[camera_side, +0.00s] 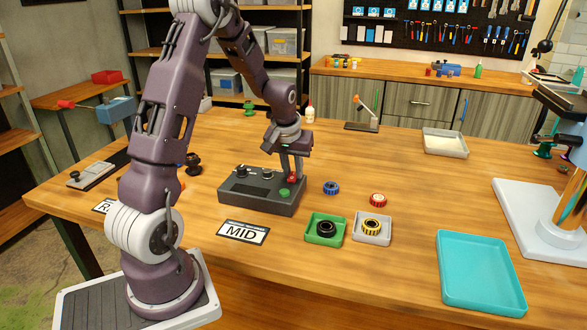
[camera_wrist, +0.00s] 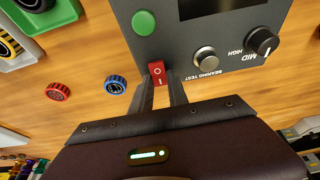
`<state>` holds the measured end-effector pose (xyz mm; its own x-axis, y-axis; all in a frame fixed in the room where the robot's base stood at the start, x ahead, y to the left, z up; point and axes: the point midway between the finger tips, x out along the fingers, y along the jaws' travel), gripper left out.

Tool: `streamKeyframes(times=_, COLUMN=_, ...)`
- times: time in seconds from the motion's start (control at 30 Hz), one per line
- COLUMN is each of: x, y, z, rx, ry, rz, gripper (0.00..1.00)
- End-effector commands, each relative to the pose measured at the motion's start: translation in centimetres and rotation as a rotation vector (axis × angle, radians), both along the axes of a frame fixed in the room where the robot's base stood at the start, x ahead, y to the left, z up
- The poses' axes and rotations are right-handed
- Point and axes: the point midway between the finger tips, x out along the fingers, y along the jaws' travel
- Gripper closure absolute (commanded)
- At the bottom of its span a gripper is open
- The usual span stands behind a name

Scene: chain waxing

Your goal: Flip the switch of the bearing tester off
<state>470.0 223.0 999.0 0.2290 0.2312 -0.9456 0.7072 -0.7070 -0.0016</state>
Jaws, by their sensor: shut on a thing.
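The bearing tester (camera_side: 231,203) is a dark grey box on the wooden table, and its panel (camera_wrist: 187,51) fills the top of the wrist view. Its red rocker switch (camera_wrist: 156,71), marked O and I, sits at the panel edge. The switch (camera_side: 292,178) also shows at the box's right end in the side view. My gripper (camera_wrist: 161,92) is shut on the red switch, a finger at each side of it. In the side view my gripper (camera_side: 292,172) points down at the switch. I cannot tell which way the rocker is tilted.
A green button (camera_wrist: 144,22), a silver knob (camera_wrist: 205,58) and a black dial (camera_wrist: 262,42) are close to the switch. A blue bearing (camera_side: 331,188) and a red bearing (camera_side: 377,199) lie to the right. A green tray (camera_side: 313,238) and a grey tray (camera_side: 371,240) hold bearings in front.

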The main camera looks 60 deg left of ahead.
Motion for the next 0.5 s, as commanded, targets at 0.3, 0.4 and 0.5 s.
streamKeyframes(times=0.3, x=-0.09, y=-0.05, z=0.02, rx=0.023, ry=-0.024, rz=0.0, gripper=1.0)
streamKeyframes(times=0.4, x=-0.09, y=-0.05, z=0.02, rx=0.023, ry=-0.024, rz=0.0, gripper=0.74)
streamKeyframes(times=0.5, x=-0.08, y=-0.05, z=0.02, rx=0.023, ry=-0.024, rz=0.0, gripper=0.58)
